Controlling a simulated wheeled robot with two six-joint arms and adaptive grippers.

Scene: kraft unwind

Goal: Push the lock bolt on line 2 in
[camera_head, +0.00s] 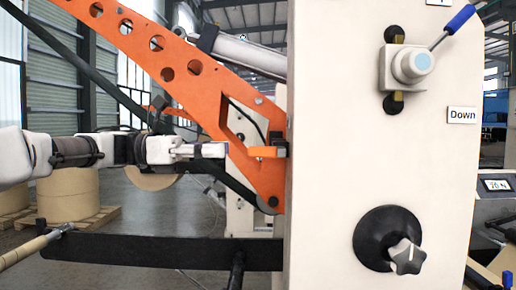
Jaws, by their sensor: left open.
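My left arm comes in from the left, and its gripper (212,150) points right, seen side-on. The gripper is open and empty. Just right of its fingertips is a small orange block with a short upright part (268,151), at the left edge of the cream machine panel (330,150); it looks like the lock bolt. A small gap seems to lie between fingertips and block, but depth is hard to judge. No line number is legible here. My right gripper is out of view.
A perforated orange arm (180,65) slopes down behind the gripper to the panel. The panel carries a blue-handled lever (452,25), a "Down" label (462,115) and a black dial with a grey knob (407,257). A dark bar (150,250) runs below. Brown paper rolls (68,195) stand on pallets at left.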

